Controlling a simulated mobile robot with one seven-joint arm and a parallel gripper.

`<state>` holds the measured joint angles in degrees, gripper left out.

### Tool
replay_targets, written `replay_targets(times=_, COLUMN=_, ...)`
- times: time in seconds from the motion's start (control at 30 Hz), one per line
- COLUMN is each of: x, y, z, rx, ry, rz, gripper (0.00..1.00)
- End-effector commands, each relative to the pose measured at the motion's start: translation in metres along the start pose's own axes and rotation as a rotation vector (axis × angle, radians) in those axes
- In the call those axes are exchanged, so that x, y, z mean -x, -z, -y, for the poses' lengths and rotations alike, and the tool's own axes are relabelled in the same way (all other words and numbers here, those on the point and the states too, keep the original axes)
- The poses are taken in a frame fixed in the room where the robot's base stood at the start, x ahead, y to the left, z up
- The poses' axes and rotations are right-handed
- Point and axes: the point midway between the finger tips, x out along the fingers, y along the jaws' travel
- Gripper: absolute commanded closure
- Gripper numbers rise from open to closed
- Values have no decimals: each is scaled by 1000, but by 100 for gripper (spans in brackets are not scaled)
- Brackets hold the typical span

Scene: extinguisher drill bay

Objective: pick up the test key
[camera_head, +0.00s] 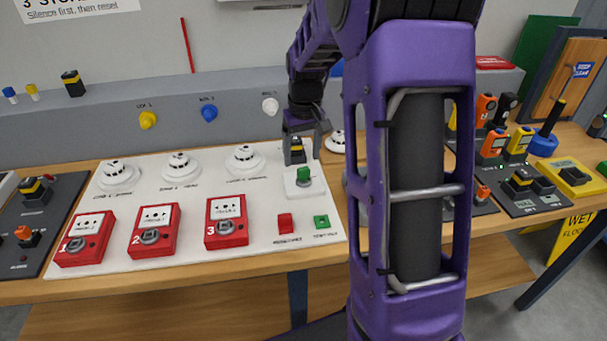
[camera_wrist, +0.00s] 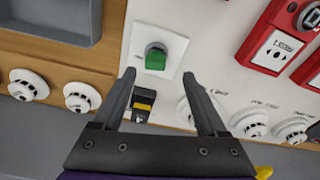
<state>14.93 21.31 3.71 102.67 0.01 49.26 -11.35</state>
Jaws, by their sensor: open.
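No label in view marks the test key. A small black block with a yellow band (camera_wrist: 143,103) lies between my fingers in the wrist view, nearer the left finger; it also shows under my gripper in the head view (camera_head: 297,151). My gripper (camera_wrist: 168,85) is open, fingers pointing down at the white board; in the head view it is (camera_head: 303,143) at the board's back right. I cannot tell how far the fingertips are above the block. A green knob (camera_wrist: 156,56) on a white square plate is just beyond the fingertips; it shows in the head view (camera_head: 303,174).
The white board (camera_head: 195,192) carries three red call points (camera_head: 227,221), round white detectors (camera_head: 179,165), a red button (camera_head: 285,222) and a green button (camera_head: 321,221). Another black-yellow block (camera_head: 73,83) stands on the ledge. A dark panel (camera_head: 66,205) is at left. My arm hides the centre right.

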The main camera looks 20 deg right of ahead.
Motion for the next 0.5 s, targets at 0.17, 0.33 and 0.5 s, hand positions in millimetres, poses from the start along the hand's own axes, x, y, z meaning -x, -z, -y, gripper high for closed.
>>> replay_targets(times=0.17, x=-24, y=-1, z=-6, rx=-1, ry=1, rz=4, gripper=25)
replay_targets(times=0.33, x=-46, y=-1, z=-7, rx=0, ry=1, rz=3, gripper=25)
replay_targets(times=0.5, x=-51, y=0, z=-7, rx=0, ry=0, rz=0, gripper=25)
